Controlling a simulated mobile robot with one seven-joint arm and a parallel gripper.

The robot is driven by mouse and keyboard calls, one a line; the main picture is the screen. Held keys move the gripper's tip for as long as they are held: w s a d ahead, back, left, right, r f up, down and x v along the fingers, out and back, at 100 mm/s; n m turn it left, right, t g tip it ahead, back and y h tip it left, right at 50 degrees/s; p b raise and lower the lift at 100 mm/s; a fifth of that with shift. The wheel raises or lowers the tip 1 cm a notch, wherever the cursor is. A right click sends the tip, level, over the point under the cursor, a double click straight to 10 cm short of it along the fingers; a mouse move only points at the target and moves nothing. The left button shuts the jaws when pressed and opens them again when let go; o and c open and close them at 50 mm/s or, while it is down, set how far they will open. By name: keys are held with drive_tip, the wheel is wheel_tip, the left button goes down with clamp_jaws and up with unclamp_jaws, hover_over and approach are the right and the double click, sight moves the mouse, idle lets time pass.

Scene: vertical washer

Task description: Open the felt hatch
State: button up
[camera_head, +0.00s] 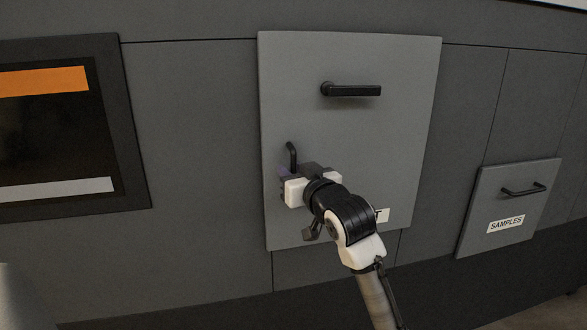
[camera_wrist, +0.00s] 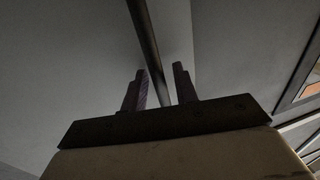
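The felt hatch (camera_head: 400,120) is a light grey panel in the middle of the head view, and it looks closed. Its label (camera_head: 382,215) is mostly hidden by my arm; only a final "T" shows. A black vertical bar handle (camera_head: 292,155) stands near its left edge. A black horizontal lever (camera_head: 350,90) sits higher up and points right. My gripper (camera_head: 285,176) is at the vertical handle and covers its lower part. In the wrist view the handle bar (camera_wrist: 146,35) passes between the fingers of my gripper (camera_wrist: 161,72), nearer the left finger, with a gap on the right.
A samples drawer (camera_head: 515,208) with its own black handle sticks out slightly at the right. A dark screen (camera_head: 50,130) with an orange band is at the left. Plain dark grey wall panels lie between them.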

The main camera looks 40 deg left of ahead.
clamp_jaws()
idle(0.4)
